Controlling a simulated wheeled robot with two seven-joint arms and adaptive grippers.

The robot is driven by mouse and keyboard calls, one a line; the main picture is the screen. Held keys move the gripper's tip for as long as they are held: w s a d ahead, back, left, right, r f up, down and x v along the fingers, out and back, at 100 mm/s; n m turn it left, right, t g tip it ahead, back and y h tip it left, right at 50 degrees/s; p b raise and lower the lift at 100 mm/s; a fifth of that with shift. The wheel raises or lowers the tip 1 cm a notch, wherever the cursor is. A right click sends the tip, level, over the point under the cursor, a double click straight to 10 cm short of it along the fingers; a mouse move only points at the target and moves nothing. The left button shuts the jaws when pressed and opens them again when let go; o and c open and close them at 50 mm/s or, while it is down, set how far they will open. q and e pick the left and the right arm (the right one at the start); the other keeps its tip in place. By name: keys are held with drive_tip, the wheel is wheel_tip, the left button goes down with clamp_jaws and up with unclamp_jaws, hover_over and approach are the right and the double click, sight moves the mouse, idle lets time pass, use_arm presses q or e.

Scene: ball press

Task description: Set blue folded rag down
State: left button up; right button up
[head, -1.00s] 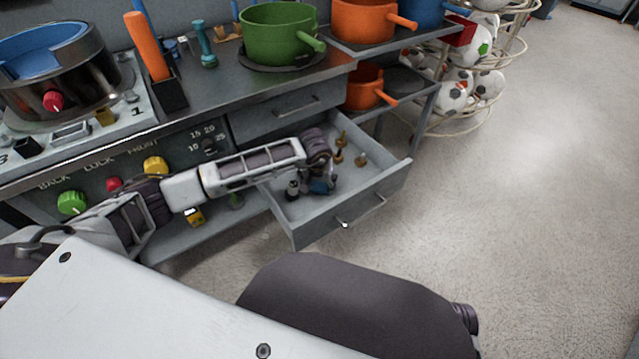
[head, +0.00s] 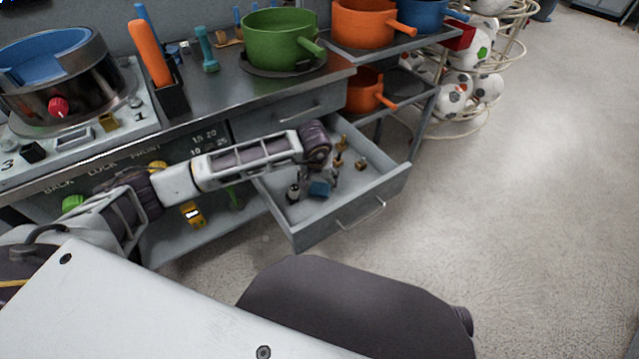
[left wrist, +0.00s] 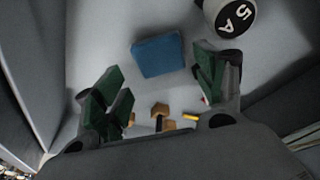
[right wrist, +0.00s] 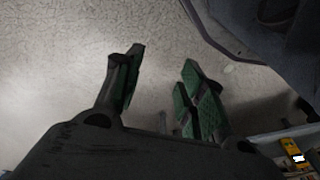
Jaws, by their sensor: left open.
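The blue folded rag (head: 319,189) lies on the floor of the open drawer (head: 308,228). In the left wrist view the rag (left wrist: 158,55) is a flat blue block ahead of my left gripper (left wrist: 155,90), between the lines of its spread fingers and clear of both. My left gripper (head: 328,176) reaches down into the drawer from above; its fingers are small and partly hidden in the head view. My right gripper (right wrist: 160,88) has its green-padded fingers apart with only speckled floor between them. It is not visible in the head view.
Also in the drawer are a dark round piece marked 5A (left wrist: 231,15) and several small brass-coloured pieces (head: 341,145). The drawer walls stand close around my left gripper. A green pot (head: 280,40) stands on the counter above.

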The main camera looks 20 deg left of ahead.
use_arm(q)
drive_tip(key=p+v, duration=0.1)
drive_tip(key=v, duration=0.6)
use_arm(e)
drive_tip(key=shift+s+d+f, duration=0.15)
drive_tip(key=shift+d+f, duration=0.05)
drive_tip(key=shift+f, duration=0.75)
use_arm(q)
drive_tip(key=shift+r, duration=0.1)
use_arm(e)
drive_tip(key=shift+r, duration=0.2)
drive_tip(key=shift+s+f, duration=0.2)
drive_tip(key=shift+s, duration=0.15)
drive_tip(key=shift+w+r, duration=0.1)
drive_tip(key=shift+w, duration=0.15)
drive_tip(key=shift+w+r, duration=0.1)
drive_tip(key=shift+w, duration=0.2)
drive_tip(key=shift+c, duration=0.5)
